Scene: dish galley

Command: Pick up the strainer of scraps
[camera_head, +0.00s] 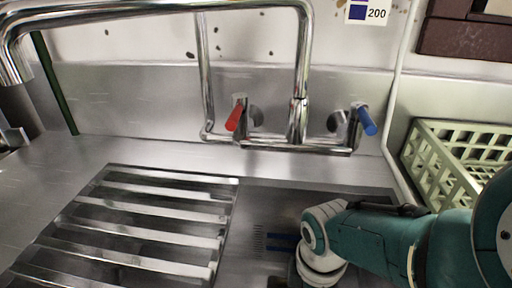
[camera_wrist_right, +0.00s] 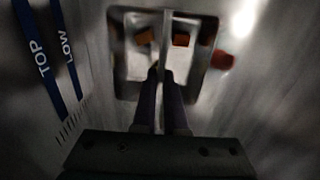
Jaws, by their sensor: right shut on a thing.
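In the right wrist view the strainer (camera_wrist_right: 117,52) is a square metal basket with a raised rim, low in the sink. Orange scraps (camera_wrist_right: 181,39) lie inside it, and a thin upright bar (camera_wrist_right: 165,45) runs across its middle. My right gripper (camera_wrist_right: 161,85) is shut on this bar, with one dark finger on each side. In the head view my right arm reaches down into the sink from the right; its gripper and the strainer are hidden there. My left gripper is not in view.
A red scrap (camera_wrist_right: 222,60) lies beside the strainer. Blue level lines marked TOP and LOW (camera_wrist_right: 43,60) run on the sink wall. A slatted metal rack (camera_head: 150,189) is to the left, taps (camera_head: 297,120) stand behind, and a pale green crate (camera_head: 437,158) is at right.

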